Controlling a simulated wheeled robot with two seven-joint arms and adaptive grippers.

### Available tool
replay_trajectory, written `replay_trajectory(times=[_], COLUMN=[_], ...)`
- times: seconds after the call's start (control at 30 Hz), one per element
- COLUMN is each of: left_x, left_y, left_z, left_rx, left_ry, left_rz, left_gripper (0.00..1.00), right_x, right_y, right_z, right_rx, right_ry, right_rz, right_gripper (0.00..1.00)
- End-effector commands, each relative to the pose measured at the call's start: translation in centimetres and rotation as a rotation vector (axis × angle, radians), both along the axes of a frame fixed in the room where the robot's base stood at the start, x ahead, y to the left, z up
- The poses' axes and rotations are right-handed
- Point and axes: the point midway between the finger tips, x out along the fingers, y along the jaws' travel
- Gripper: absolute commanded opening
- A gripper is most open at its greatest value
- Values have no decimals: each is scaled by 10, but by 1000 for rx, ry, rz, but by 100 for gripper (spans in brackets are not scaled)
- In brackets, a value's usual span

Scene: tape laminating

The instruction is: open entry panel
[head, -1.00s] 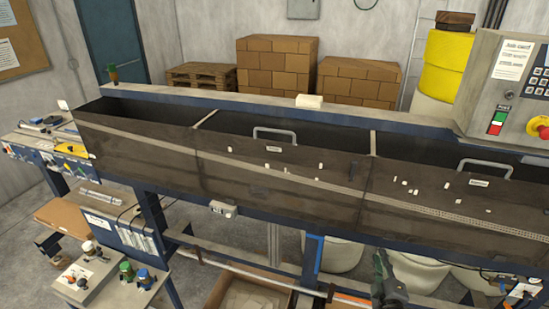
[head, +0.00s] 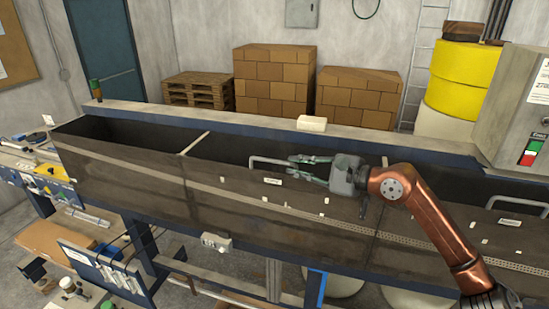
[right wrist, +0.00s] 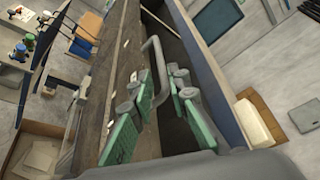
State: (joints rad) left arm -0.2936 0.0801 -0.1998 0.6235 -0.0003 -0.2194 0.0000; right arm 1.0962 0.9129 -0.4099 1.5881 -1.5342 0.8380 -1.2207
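The middle dark translucent panel (head: 240,197) of the long trough stands upright, with a grey bar handle (head: 262,161) on its top edge and a small white label below it. The label is too small to read, so I cannot tell which panel is the entry panel. My right gripper (head: 301,165) is open at the right end of this handle. In the right wrist view, the handle (right wrist: 153,55) reaches down between the two green-padded fingers of the gripper (right wrist: 162,86), with gaps showing beside it. I cannot tell whether either finger touches it. My left gripper is out of view.
A blue and grey rail (head: 390,142) runs behind the trough, with a pale block (head: 311,123) on it. Another handled panel (head: 470,232) is at the right, near a control box (head: 520,110). A small grey box (head: 215,242) hangs under the trough's front edge.

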Motion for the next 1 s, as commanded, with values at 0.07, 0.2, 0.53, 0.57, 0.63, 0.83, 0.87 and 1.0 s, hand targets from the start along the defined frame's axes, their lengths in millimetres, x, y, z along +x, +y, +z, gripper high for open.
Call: replay_trajectory(times=[0.07, 0.2, 0.53, 0.57, 0.63, 0.83, 0.87, 1.0], left_x=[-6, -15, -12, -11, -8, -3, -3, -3], left_y=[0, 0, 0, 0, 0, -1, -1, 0], left_z=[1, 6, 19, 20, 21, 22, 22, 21], left_rx=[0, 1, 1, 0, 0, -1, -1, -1], left_ry=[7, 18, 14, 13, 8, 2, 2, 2], left_rz=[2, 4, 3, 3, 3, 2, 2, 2], left_gripper=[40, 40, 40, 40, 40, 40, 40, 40], right_x=[4, 13, 42, 44, 46, 49, 48, 48], right_y=[3, 19, 56, 57, 61, 63, 63, 62], right_z=[1, -2, -12, -13, -14, -16, -16, -16], right_rx=[-24, -28, -23, -23, -23, -24, -24, -24], right_ry=[-8, -7, -7, -7, -7, -7, -6, -7], right_rz=[-1, 5, 5, 4, 4, 3, 2, 2], right_gripper=[16, 16, 16, 16, 16, 16, 16, 13])
